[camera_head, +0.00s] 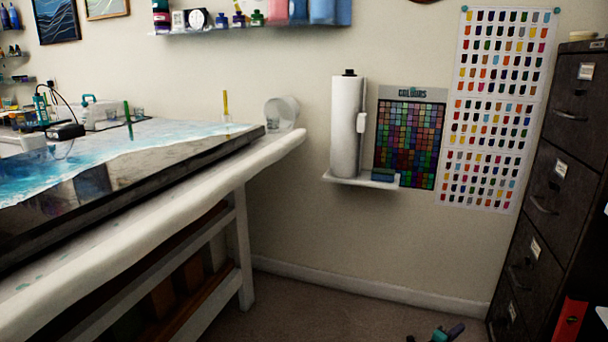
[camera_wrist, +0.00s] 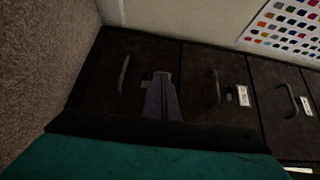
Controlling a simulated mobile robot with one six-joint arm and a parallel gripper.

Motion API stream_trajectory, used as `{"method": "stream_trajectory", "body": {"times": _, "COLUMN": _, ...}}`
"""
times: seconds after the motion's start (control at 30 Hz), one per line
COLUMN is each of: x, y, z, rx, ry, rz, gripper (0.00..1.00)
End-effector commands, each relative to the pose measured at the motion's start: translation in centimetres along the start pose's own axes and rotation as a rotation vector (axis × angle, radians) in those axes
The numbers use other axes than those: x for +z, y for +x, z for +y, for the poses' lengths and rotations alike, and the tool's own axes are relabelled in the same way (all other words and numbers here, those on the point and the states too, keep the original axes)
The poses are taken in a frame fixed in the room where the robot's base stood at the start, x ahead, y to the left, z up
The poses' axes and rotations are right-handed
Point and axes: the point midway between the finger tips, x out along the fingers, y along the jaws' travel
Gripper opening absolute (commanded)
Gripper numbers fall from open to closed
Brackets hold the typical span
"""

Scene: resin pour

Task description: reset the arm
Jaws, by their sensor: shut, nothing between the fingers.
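My gripper shows in the wrist view (camera_wrist: 161,78) with its two grey fingers together and nothing between them. It points towards the dark filing cabinet (camera_wrist: 220,60), whose drawer fronts lie sideways in that picture. I cannot tell whether the fingertips touch the drawer front. In the head view, my gripper (camera_head: 457,328) shows at the bottom edge, low over the floor and left of the cabinet. The rest of my arm is out of that view.
The filing cabinet (camera_head: 555,165) stands on the right, with a red binder (camera_head: 570,322) beside it. A white-framed table (camera_head: 240,235) with a blue resin slab (camera_head: 150,135) is at left. A paper towel roll (camera_head: 345,125) stands on a small wall shelf. Carpet (camera_head: 330,310) between is clear.

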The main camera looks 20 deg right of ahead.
Motion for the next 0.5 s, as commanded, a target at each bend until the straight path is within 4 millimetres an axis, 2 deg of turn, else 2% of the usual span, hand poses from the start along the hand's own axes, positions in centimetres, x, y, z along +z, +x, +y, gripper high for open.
{"method": "stream_trajectory", "body": {"times": 0.03, "x": 1.3, "y": -1.2, "z": -1.4, "rx": 0.004, "ry": -0.004, "rz": -0.021, "gripper": 0.00}}
{"method": "stream_trajectory", "body": {"times": 0.27, "x": 6.1, "y": -6.1, "z": -4.1, "rx": 0.010, "ry": -0.031, "rz": -0.113, "gripper": 0.00}}
{"method": "stream_trajectory", "body": {"times": 0.5, "x": 11.4, "y": -12.1, "z": -6.4, "rx": 0.036, "ry": -0.084, "rz": -0.257, "gripper": 0.00}}
